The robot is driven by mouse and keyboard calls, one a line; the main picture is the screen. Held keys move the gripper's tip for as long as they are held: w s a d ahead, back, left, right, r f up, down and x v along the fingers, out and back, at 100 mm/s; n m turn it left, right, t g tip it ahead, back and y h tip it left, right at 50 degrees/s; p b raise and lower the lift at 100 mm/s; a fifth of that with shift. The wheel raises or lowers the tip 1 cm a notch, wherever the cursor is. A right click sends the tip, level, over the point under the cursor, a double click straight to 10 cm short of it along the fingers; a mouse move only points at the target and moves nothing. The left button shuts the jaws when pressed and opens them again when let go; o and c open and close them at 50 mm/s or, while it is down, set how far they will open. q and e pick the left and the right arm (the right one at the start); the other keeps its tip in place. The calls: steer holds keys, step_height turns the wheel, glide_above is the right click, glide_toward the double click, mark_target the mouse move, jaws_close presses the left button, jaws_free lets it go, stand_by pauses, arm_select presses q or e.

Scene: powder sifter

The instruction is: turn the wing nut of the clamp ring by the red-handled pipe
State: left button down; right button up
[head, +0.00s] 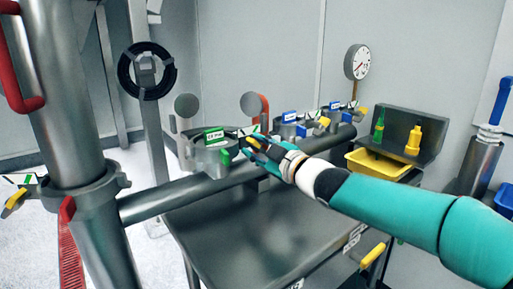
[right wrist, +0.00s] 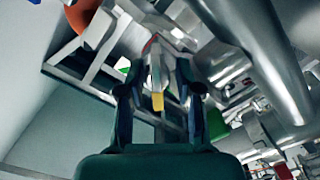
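A thick vertical pipe (head: 62,90) with a red handle (head: 15,75) stands at the left in the head view. A grey clamp ring (head: 90,195) is around it. A yellow-tipped wing nut (head: 14,203) shows at the ring's left. Another clamp ring (head: 205,158) with a green label is mid-picture, with a curved red handle (head: 265,112) behind it. My right gripper (head: 262,146) is at its right side. My left gripper is not seen.
More labelled clamps (head: 290,130) stand to the right, near a gauge (head: 357,62). A yellow tray (head: 378,163) stands at the right. The tabletop is bare.

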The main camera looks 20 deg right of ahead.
steer(key=shift+r, duration=0.1)
steer(key=v, duration=1.2)
